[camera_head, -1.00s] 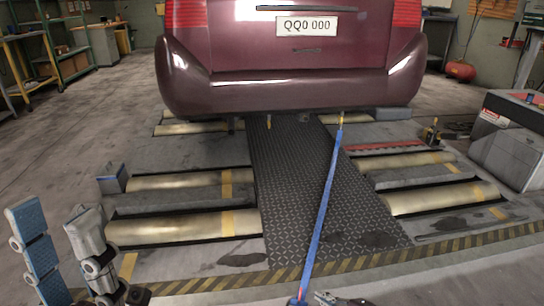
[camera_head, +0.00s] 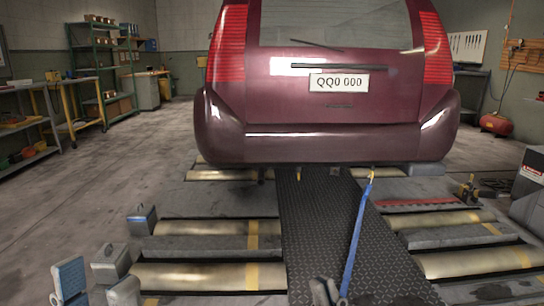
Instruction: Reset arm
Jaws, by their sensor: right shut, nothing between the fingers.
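My right gripper (camera_head: 325,291) is at the bottom edge, just left of the lower part of a blue strap (camera_head: 356,235). It is shut with nothing in it, and part of it is cut off by the frame. The strap runs up to a yellow hook end under the rear bumper of a dark red car (camera_head: 330,140). My left gripper is below the frame.
The car stands over brass rollers (camera_head: 200,276) with a dark tread plate (camera_head: 330,225) between them. Grey boxes (camera_head: 142,220) stand left of the rollers. Shelves (camera_head: 103,65) and a workbench (camera_head: 30,135) line the left. The floor at left is open.

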